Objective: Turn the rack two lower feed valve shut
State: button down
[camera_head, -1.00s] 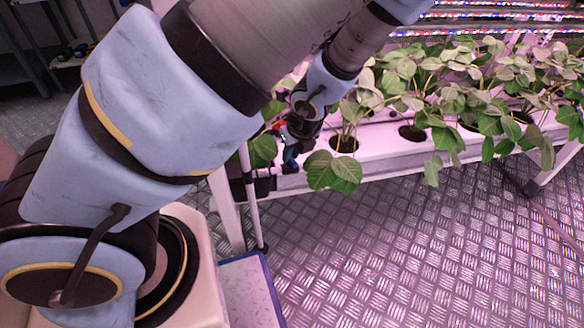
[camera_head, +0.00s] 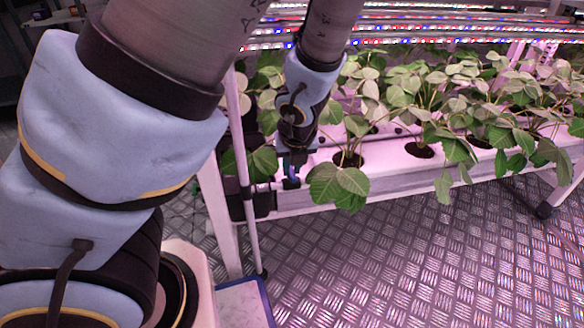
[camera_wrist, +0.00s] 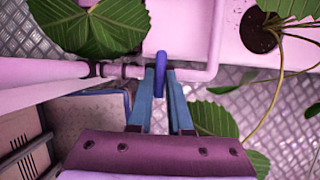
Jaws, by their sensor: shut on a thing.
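The feed valve's blue lever handle (camera_wrist: 161,64) stands on the white pipe at the rack's end in the wrist view. My gripper (camera_wrist: 160,78) has its two blue fingers closed on either side of this handle. In the head view my gripper (camera_head: 291,172) points down at the left end of the lower planting channel (camera_head: 400,178). The valve body is mostly hidden there by the fingers and wrist. The pictures do not show a label telling which rack this is.
Strawberry plants (camera_head: 350,182) grow from holes in the white channel, with leaves close to my gripper. A white upright post (camera_head: 245,170) stands just left of it. A blue-edged box (camera_head: 245,300) is on the floor below. The patterned metal floor (camera_head: 400,270) is open at right.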

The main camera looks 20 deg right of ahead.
jog(key=shift+s, duration=0.1)
jog(key=c, duration=0.8)
grip_release()
jog(key=shift+c, duration=0.2)
jog(key=p+v, duration=0.8)
jog(key=v, duration=0.2)
jog(key=shift+r, duration=0.4)
